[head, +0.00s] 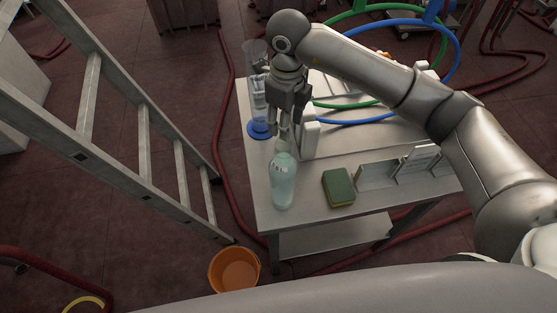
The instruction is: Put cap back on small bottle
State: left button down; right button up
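A pale teal translucent bottle (283,185) stands upright near the front left corner of the grey table (262,208). My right gripper (283,139) points down from behind, with its fingertips right at the top of the bottle in this view. Whether they touch the bottle is unclear. The fingers look close together, but I cannot tell whether they are shut on anything. The bottle's mouth is not clear, and I cannot make out a cap. My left gripper is not in view.
A green and yellow sponge (339,187) lies right of the bottle. A white block-like item (310,139) and a clear cylinder with a blue base (258,130) stand behind. Grey holders (377,174) stand at right. A ladder (144,130) and orange bucket (234,270) are beside the table.

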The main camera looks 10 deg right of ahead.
jog(key=f+b, duration=0.2)
jog(key=f, duration=0.1)
jog(key=f+b, duration=0.1)
jog(key=shift+w+a+f, duration=0.15)
jog(key=shift+w+a, duration=0.05)
jog(key=shift+a, duration=0.05)
jog(key=shift+f, duration=0.1)
jog(key=shift+f+p, duration=0.35)
jog(key=shift+f, duration=2.35)
